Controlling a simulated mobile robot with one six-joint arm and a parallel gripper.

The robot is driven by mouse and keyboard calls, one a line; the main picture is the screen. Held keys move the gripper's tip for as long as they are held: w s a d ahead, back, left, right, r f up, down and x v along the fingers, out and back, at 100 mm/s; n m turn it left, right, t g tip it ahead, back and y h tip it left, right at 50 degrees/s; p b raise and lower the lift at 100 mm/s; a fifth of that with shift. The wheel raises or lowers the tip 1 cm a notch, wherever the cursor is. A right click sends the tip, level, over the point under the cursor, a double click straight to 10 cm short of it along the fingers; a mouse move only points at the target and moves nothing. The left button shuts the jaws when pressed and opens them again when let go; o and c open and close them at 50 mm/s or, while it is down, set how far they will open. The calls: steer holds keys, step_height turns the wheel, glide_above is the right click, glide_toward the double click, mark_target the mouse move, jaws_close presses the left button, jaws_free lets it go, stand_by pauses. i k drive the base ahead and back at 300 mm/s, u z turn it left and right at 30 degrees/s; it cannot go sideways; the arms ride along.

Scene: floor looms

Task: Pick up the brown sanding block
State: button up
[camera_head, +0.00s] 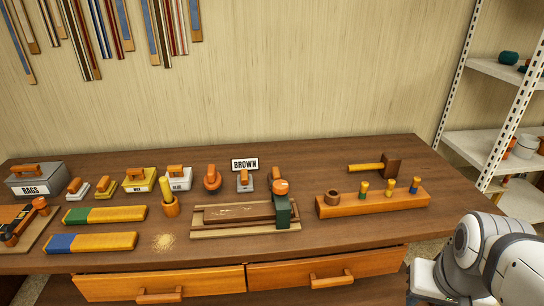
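A small sign reading BROWN (245,164) stands at the back of the workbench. Directly in front of it is a small tool with a grey base and an orange-brown grip (245,180). It may be the brown sanding block, but the picture is too small to be sure. Two similar small pieces with orange-brown grips lie at the left, one with a pale base (77,187) and one with a yellow base (106,187). My arm shows at the lower right, well away from these, and its gripper is not in view.
The workbench (300,162) also holds a grey RAGS box (35,180), yellow and white boxes, a round orange tool (212,179), a wooden vise (240,216), a mallet (380,167) and a tool rack (373,201). Bare bench lies between the BROWN sign and mallet.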

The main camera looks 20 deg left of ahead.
mark_target(275, 175)
steer(key=u, duration=1.25)
steer(key=i, duration=0.95)
steer(key=z, duration=0.05)
